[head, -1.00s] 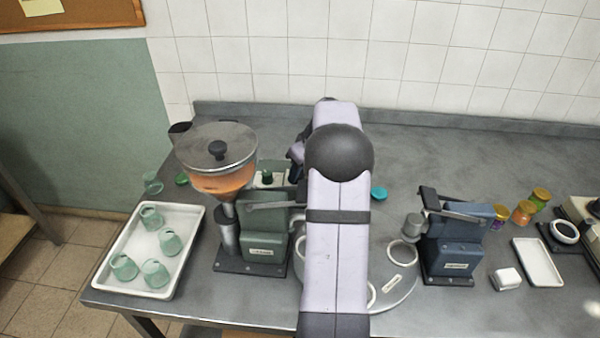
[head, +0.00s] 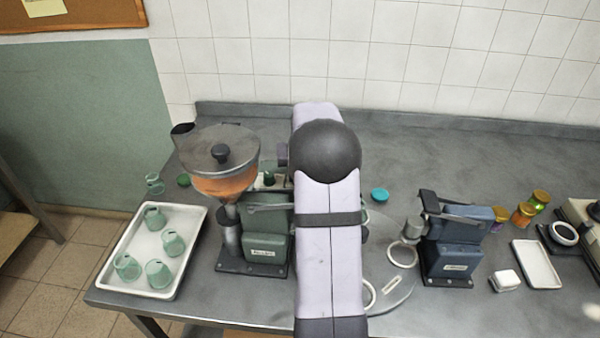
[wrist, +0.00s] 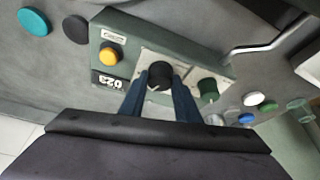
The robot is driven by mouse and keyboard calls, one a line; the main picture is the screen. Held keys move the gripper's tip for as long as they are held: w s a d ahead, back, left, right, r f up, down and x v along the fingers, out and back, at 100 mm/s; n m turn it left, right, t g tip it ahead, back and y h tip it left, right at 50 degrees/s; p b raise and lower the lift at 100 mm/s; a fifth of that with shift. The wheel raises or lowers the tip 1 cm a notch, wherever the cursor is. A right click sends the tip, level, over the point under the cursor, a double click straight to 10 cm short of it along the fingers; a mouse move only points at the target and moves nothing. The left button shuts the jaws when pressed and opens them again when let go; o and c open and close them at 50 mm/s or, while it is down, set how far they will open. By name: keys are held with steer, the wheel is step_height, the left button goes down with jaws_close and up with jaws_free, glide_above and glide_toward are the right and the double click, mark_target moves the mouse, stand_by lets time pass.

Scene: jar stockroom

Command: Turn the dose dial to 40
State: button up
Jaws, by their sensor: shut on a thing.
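The black dose dial (wrist: 160,74) sits on a pale plate on the green machine's panel in the wrist view. My gripper (wrist: 160,84) has its two blue fingers on either side of the dial and is shut on it. A small display (wrist: 108,82) left of the dial appears upside down and seems to read 023. A yellow button (wrist: 110,55) is above the display, and a green knob (wrist: 208,89) is right of the dial. In the head view the green dosing machine (head: 267,225) is partly behind my arm, which hides my gripper and the dial.
The machine's hopper (head: 222,165) holds orange contents. A white tray (head: 188,242) with several green cups is at the left. A blue machine (head: 455,245) stands to the right, with jars and a white dish (head: 537,263) beyond. A teal lid (head: 380,194) lies right of my arm.

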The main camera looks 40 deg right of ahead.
stand_by(0.3)
steer(key=o, duration=1)
steer(key=shift+o, duration=0.2)
steer(key=shift+r, duration=0.1)
steer(key=b+v, duration=0.2)
steer(key=v, duration=0.5)
steer(key=shift+r, duration=0.1)
